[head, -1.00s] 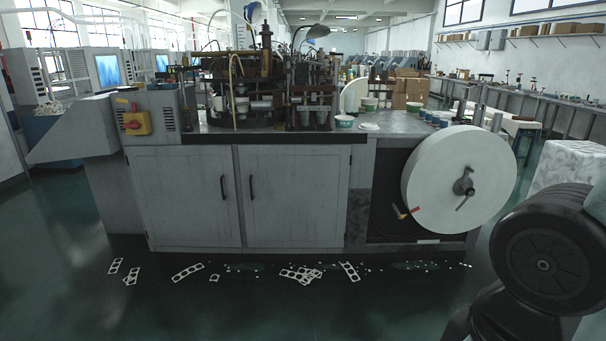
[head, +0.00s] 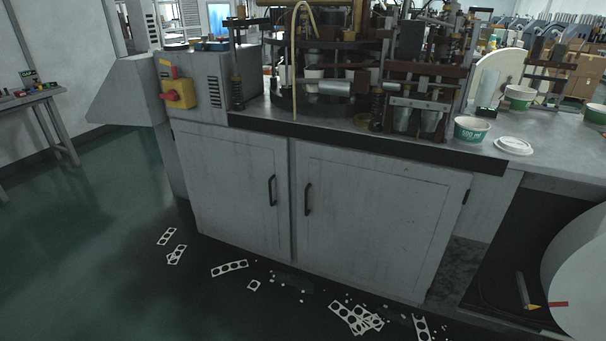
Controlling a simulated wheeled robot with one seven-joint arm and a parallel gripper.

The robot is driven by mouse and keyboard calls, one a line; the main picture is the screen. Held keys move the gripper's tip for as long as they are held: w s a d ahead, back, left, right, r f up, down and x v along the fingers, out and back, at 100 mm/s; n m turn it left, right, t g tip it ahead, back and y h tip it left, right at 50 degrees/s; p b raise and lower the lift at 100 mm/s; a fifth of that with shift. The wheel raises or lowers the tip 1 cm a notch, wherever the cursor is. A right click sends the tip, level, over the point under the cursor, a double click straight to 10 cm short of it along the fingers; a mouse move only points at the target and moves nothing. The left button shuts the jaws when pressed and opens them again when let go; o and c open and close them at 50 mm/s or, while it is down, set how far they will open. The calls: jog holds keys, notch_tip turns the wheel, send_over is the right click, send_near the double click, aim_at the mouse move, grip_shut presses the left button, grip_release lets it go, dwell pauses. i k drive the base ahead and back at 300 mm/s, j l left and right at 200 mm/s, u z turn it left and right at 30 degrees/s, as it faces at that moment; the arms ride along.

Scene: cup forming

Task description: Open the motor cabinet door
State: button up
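The machine's grey base cabinet has two doors side by side, a left door (head: 235,190) and a right door (head: 375,215). Both look shut. Each has a black vertical handle near the middle seam: the left handle (head: 272,190) and the right handle (head: 308,199). I cannot tell from the picture which door is the motor cabinet door. My gripper is not in the head view, and nothing touches either handle.
Punched scrap strips (head: 358,318) and small bits lie on the floor before the doors. A large white paper roll (head: 585,275) stands at the right. A red-and-yellow switch (head: 178,94) sits at the machine's upper left. Green floor (head: 95,215) is clear at left.

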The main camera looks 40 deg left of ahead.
aim_at(237, 181)
jog(key=i+j, duration=0.65)
jog(key=i, duration=0.2)
jog(key=j+u, duration=0.15)
jog(key=j, duration=0.25)
jog(key=i+j+u, duration=0.15)
jog(key=j, duration=0.25)
jog(key=i+j+u, duration=0.15)
jog(key=j, duration=0.7)
jog(key=k+j, duration=0.1)
jog(key=j, duration=0.3)
